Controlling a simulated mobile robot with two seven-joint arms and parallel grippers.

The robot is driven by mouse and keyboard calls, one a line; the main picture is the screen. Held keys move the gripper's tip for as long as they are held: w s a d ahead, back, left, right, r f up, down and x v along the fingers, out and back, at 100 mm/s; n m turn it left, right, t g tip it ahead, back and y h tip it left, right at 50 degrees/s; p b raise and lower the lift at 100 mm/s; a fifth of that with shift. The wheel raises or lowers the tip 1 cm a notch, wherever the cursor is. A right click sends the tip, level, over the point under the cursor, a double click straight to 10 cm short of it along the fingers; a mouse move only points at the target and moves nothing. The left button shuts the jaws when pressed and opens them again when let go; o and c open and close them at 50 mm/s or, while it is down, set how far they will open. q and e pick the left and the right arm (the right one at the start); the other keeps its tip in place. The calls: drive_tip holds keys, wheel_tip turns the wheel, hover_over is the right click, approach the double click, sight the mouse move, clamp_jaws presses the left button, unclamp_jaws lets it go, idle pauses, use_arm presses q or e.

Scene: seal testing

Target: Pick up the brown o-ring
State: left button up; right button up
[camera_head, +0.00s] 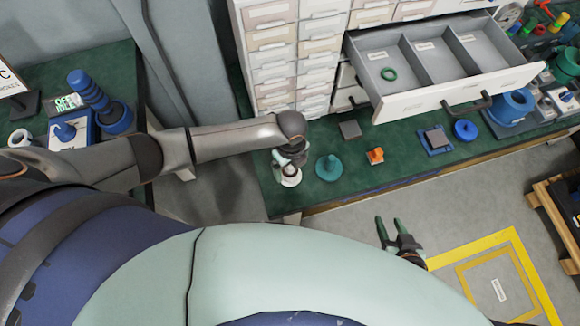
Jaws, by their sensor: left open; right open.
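I cannot make out a brown o-ring for certain; a small dark brownish patch shows beneath my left gripper, too small to identify. My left gripper (289,170) is low over the left end of the green bench top, pointing down; it is open, though its wrist partly hides its fingers and whatever is below. My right gripper (388,223) is open and empty, over the floor in front of the bench. A green ring (389,74) lies in the left compartment of the open drawer (455,90).
The green bench (330,196) holds a teal round part (329,167), a small orange part (375,156), a grey square block (350,129) and blue parts (465,129). The open drawer juts out above the bench. A second bench with blue parts (88,90) stands at left.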

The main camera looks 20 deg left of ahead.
use_arm(q)
drive_tip(key=shift+f, duration=0.1)
drive_tip(key=shift+c, duration=0.3)
clamp_jaws()
idle(0.5)
